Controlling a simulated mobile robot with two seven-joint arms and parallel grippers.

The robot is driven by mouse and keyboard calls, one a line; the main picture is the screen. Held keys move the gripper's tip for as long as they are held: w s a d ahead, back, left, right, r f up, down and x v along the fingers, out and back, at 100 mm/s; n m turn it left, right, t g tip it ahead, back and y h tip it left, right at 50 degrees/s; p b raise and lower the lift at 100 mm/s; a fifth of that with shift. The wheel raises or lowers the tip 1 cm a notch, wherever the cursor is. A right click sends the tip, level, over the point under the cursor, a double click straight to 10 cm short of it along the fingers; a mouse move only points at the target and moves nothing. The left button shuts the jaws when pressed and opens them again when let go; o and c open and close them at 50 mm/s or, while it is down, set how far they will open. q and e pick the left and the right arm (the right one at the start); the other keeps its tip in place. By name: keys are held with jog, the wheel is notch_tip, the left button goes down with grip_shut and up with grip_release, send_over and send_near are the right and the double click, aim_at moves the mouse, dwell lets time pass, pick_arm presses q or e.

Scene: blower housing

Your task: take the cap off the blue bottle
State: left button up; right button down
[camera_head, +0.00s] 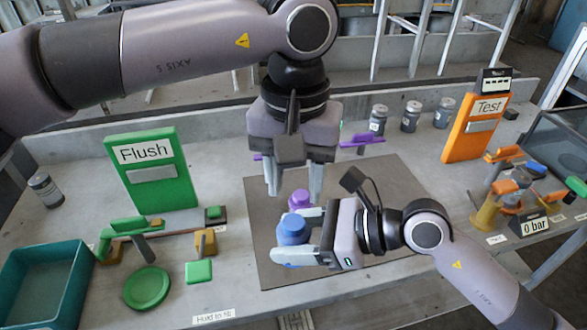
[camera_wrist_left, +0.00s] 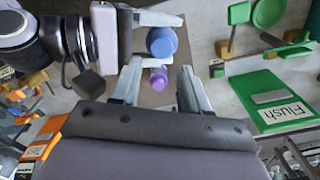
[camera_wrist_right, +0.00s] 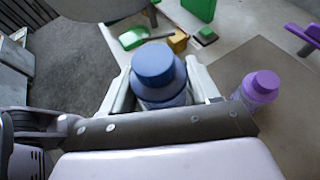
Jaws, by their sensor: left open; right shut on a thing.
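My right gripper (camera_head: 308,236) is shut around the bottle body from the right, below the cap. My left gripper (camera_head: 292,190) is open and points down, above and behind the bottle. In the left wrist view, the blue cap (camera_wrist_left: 162,41) lies beyond the fingertips of my left gripper (camera_wrist_left: 158,75), with the purple bottle (camera_wrist_left: 158,78) between or just below them.
The purple bottle (camera_wrist_right: 260,88) stands close beside the blue one on the dark mat (camera_head: 258,200). A green Flush sign (camera_head: 152,172), green fixtures and a teal bin (camera_head: 40,280) are left. An orange Test sign (camera_head: 477,128) and valves are right. Grey jars (camera_head: 411,116) stand behind.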

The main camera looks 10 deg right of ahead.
aim_at(294, 222)
pick_arm(q)
jog(key=n, duration=0.2)
jog(key=r+n, duration=0.1)
jog(key=n, duration=0.2)
jog(key=shift+a+r, duration=0.15)
jog(key=shift+n, duration=0.3)
jog(key=shift+f, duration=3.95)
grip_shut()
